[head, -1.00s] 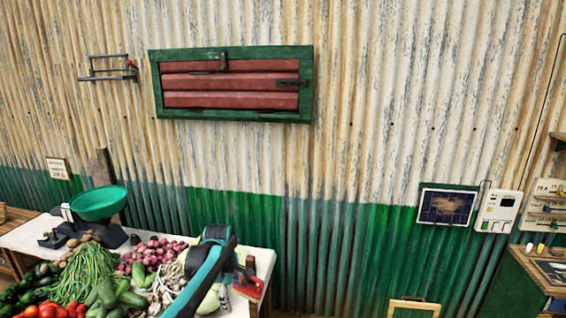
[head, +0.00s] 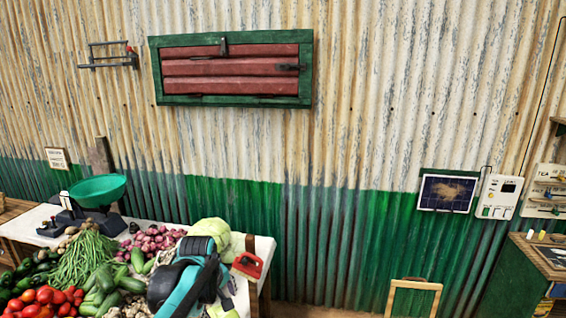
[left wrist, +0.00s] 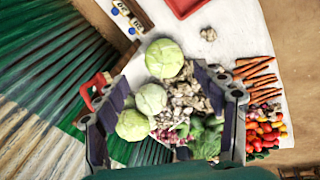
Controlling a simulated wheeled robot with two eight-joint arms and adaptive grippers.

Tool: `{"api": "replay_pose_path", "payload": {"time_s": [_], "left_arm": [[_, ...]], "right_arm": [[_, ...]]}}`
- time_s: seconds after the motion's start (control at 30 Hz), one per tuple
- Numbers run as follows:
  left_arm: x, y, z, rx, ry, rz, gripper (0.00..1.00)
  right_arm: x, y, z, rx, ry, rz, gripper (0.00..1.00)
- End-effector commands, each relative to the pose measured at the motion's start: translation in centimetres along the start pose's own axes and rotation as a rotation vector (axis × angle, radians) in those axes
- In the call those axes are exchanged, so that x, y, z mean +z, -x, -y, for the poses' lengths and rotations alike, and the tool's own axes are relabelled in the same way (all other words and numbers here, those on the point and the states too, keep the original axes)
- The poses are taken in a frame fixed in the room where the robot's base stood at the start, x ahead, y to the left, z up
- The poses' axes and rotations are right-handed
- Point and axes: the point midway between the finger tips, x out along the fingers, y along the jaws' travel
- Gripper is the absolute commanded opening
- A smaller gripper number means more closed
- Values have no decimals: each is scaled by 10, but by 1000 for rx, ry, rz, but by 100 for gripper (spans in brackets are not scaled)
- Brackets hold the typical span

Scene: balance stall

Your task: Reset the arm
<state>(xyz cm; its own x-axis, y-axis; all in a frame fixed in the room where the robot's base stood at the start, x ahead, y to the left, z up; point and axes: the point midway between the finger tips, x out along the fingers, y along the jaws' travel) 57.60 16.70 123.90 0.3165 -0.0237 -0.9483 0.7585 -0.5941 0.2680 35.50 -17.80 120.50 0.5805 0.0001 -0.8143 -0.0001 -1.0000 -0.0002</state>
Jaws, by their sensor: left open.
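My teal and black left arm (head: 186,283) reaches over the vegetable table in the head view, folded at its near end; its gripper cannot be made out there. In the left wrist view my left gripper (left wrist: 160,80) has its two dark fingers spread wide, with nothing held between them. Pale green cabbages (left wrist: 166,58) and garlic (left wrist: 184,102) lie beyond and between the fingers. My right arm and gripper are not in view.
The white table (head: 262,246) holds a scale with a green pan (head: 97,191), tomatoes (head: 45,298), red onions (head: 150,240) and a red-based object (head: 248,265) at its right edge. A shuttered window (head: 230,70) is on the corrugated wall.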

Motion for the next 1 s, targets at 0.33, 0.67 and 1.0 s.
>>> {"api": "replay_pose_path", "payload": {"time_s": [0.33, 0.67, 1.0], "left_arm": [[90, -50, 137, 95, -530, -144, 70], [146, -112, 221, 117, -890, -272, 70], [150, -115, 228, 117, -933, -288, 70]], "right_arm": [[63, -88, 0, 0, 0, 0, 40], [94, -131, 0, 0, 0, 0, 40], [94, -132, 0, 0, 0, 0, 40]]}}
